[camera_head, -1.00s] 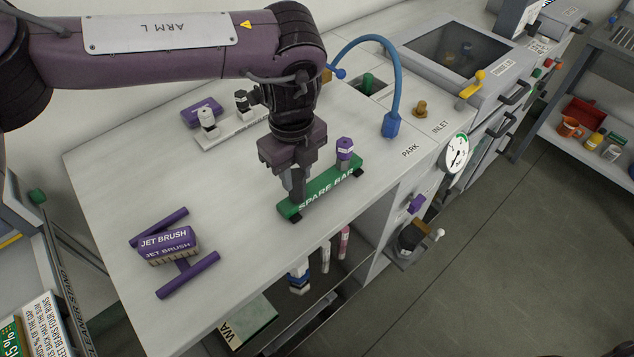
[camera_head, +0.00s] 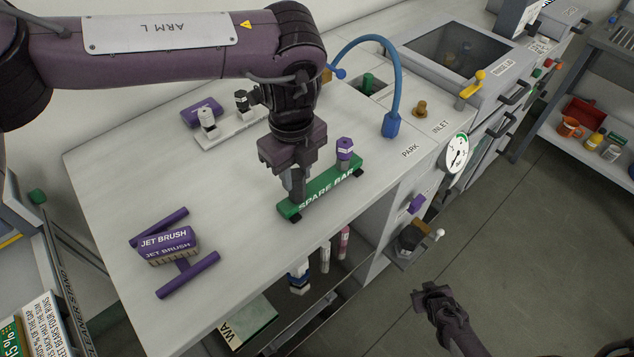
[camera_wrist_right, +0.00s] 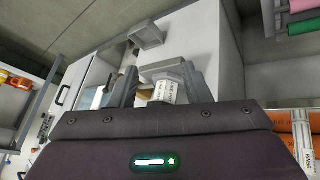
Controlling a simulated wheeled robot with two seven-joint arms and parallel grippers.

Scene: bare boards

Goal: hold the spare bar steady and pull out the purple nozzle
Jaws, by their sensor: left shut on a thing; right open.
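The green spare bar (camera_head: 325,193) lies on the white bench top in the head view, its label facing the front. The purple nozzle (camera_head: 344,149) stands upright in the bar's far right end. My left gripper (camera_head: 297,194) points down and is shut on the bar's near left end; its fingertips partly hide that end. My right gripper (camera_head: 432,297) is open over the floor, right of the bench front and well apart from the bar. Its fingers (camera_wrist_right: 160,88) also show in the right wrist view, where neither the bar nor the nozzle can be made out.
A purple jet brush (camera_head: 167,243) lies at the bench's left. A white rack (camera_head: 235,124) with two nozzles stands behind my left gripper. A blue hose (camera_head: 394,85) arches behind the bar. A pressure gauge (camera_head: 456,153) and a drawer-like ledge stick out of the bench front.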

